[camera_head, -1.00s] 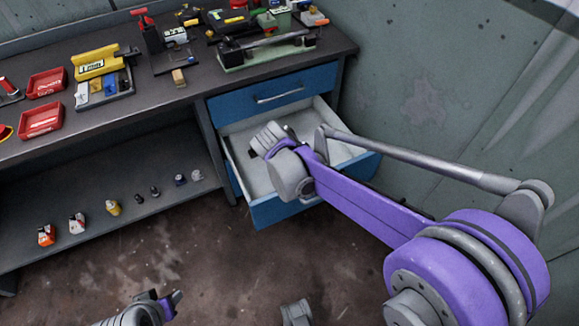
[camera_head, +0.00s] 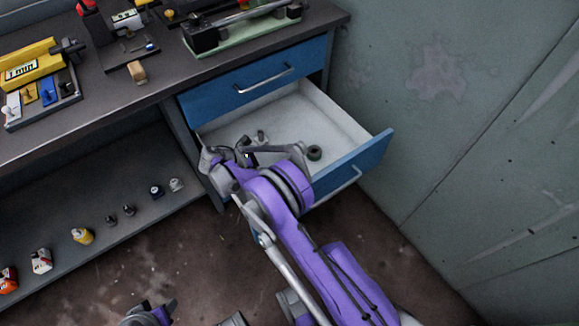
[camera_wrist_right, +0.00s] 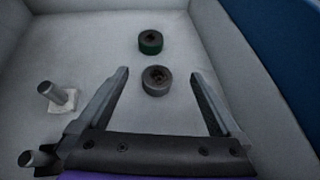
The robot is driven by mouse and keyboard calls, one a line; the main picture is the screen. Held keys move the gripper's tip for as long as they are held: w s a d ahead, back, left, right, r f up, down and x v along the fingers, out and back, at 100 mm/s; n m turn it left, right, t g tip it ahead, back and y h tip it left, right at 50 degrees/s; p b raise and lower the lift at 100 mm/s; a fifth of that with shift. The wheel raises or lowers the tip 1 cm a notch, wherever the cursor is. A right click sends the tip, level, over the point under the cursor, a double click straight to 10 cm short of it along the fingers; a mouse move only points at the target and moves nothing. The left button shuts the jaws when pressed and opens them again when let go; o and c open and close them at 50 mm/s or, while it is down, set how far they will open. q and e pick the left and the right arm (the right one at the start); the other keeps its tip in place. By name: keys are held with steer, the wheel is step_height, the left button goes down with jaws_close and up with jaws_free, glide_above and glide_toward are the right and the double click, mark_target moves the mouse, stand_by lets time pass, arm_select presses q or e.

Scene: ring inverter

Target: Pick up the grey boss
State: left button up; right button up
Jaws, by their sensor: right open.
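The grey boss (camera_wrist_right: 156,80), a short round piece with a dark hole in its top, sits on the drawer floor in the right wrist view. My right gripper (camera_wrist_right: 160,74) is open, its two fingers apart on either side of the boss in the picture; I cannot tell their height above it. In the head view my right arm reaches into the drawer, and I cannot make out the boss there. My left gripper (camera_head: 152,312) shows only partly at the bottom edge of the head view.
The open drawer (camera_head: 352,126) also holds a green round piece (camera_wrist_right: 150,42) just beyond the boss and two pegs, one on a square base (camera_wrist_right: 60,98), at the left. The drawer walls are close around. The workbench (camera_head: 100,90) stands above with fixtures and trays.

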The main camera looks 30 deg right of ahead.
step_height(320, 180, down, 5)
steer(key=shift+d+b, duration=0.1)
steer(key=shift+b, duration=0.3)
steer(key=shift+d+f, duration=0.1)
steer(key=shift+d, duration=0.4)
steer(key=b+x, duration=0.1)
steer(key=x, duration=0.5)
steer(key=shift+d, duration=0.1)
jaws_close()
